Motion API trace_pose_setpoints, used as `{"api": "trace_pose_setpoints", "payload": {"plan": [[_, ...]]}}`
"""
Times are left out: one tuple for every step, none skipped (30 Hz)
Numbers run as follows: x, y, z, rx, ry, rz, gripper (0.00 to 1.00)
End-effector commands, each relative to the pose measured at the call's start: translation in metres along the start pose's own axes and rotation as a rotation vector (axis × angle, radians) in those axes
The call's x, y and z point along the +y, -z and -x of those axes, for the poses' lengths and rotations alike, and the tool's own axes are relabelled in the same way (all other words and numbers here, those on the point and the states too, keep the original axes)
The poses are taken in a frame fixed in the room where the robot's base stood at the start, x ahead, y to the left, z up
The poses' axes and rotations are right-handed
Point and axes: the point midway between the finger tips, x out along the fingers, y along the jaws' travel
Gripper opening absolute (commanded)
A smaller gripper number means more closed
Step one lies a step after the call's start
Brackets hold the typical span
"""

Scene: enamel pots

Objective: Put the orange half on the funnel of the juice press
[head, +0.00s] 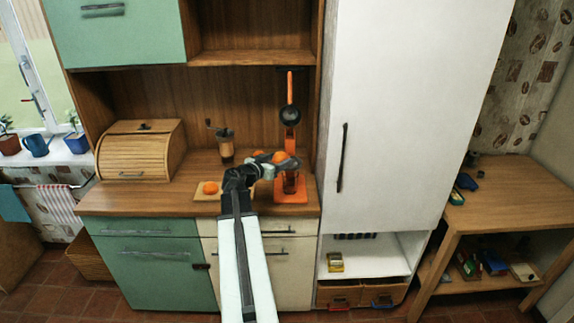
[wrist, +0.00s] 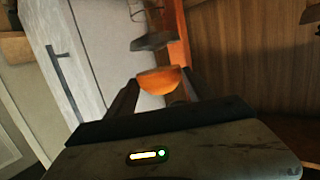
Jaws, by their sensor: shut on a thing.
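My gripper (head: 268,160) is shut on an orange half (wrist: 160,82), which sits between the two fingers in the wrist view. In the head view this orange half (head: 281,156) is at the fingertips, in front of the orange juice press (head: 291,142). The press has an orange base (head: 291,198), an upright column and a raised lever with a dark cup (head: 290,115). The column (wrist: 178,35) and a dark part (wrist: 152,41) show beyond the held half in the wrist view. The funnel is hard to make out behind my gripper, and I cannot tell whether the half touches it.
Another orange piece (head: 210,188) lies on a light board (head: 203,197) left of my arm. A coffee grinder (head: 226,146) and a wooden bread box (head: 140,150) stand on the counter (head: 145,200). A tall white cabinet (head: 390,120) bounds the press on the right.

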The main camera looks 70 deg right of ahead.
Motion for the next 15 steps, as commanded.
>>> {"api": "trace_pose_setpoints", "payload": {"plan": [[-0.002, 0.001, -0.019, 0.0, -0.005, -0.001, 0.2], [-0.002, 0.002, -0.027, 0.0, -0.005, -0.002, 0.2], [-0.002, 0.003, -0.036, 0.0, -0.005, -0.002, 0.2], [-0.001, 0.004, -0.042, 0.0, -0.006, -0.002, 0.2], [-0.001, 0.004, -0.046, 0.0, -0.006, -0.002, 0.2], [-0.001, 0.005, -0.051, -0.001, -0.006, -0.002, 0.2], [-0.001, 0.005, -0.053, -0.001, -0.005, -0.002, 0.2], [-0.001, 0.006, -0.054, -0.001, -0.005, -0.002, 0.2], [0.0, 0.006, -0.055, -0.001, -0.005, -0.001, 0.2], [0.0, 0.006, -0.055, 0.0, -0.005, -0.001, 0.2], [0.0, 0.006, -0.055, 0.0, -0.005, -0.001, 0.2], [0.001, 0.006, -0.056, 0.0, -0.005, -0.001, 0.2], [0.001, 0.006, -0.058, 0.0, -0.006, -0.001, 0.2], [0.0, 0.006, -0.061, 0.0, -0.006, -0.002, 0.2], [0.0, 0.007, -0.067, 0.0, -0.007, -0.002, 0.2]]}}
